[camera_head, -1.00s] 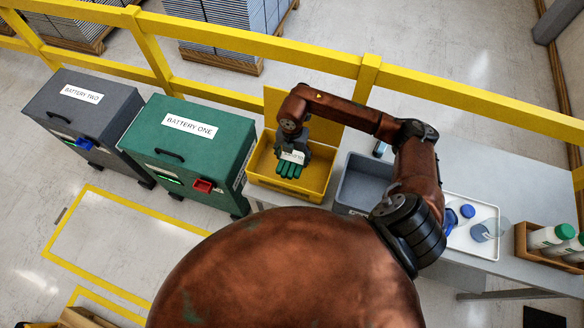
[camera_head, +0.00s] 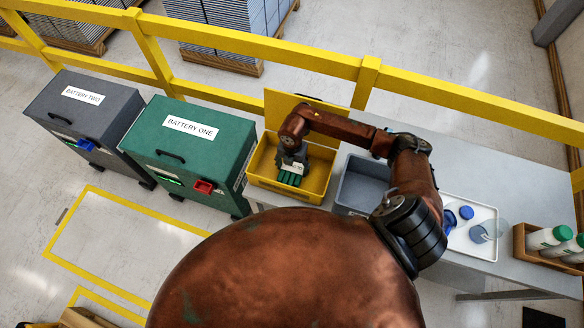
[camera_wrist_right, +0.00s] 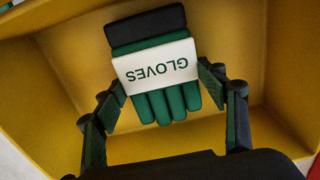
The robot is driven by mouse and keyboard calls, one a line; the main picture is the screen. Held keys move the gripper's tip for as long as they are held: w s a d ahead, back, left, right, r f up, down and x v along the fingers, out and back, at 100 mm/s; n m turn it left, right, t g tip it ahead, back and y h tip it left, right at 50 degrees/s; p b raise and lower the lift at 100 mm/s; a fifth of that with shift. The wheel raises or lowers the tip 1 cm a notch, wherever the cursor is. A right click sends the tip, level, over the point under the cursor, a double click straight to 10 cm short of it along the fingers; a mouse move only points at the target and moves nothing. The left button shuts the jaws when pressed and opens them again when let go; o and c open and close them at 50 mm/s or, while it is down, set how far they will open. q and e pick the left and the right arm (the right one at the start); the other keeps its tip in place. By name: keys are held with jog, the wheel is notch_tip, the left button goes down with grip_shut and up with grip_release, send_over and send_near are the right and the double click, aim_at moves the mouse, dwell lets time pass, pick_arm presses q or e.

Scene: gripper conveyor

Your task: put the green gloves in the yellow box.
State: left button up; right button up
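The green gloves (camera_head: 289,180), with a black cuff and a white GLOVES label, are inside the open yellow box (camera_head: 317,191), between its walls. Whether the gloves touch that floor is hard to tell. My left gripper is not in view.
A grey bin (camera_head: 361,187) stands right of the yellow box. Further right are a white tray (camera_head: 478,250) with blue-capped items and a wooden crate (camera_head: 522,247) of bottles. The green BATTERY ONE cabinet (camera_head: 196,154) stands left, and a yellow railing (camera_head: 300,55) runs behind.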

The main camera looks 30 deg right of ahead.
aim_at(292, 170)
jog(key=o, duration=0.4)
jog(key=shift+r, duration=0.7)
notch_tip(292, 170, up, 11)
jog(key=shift+b, duration=0.9)
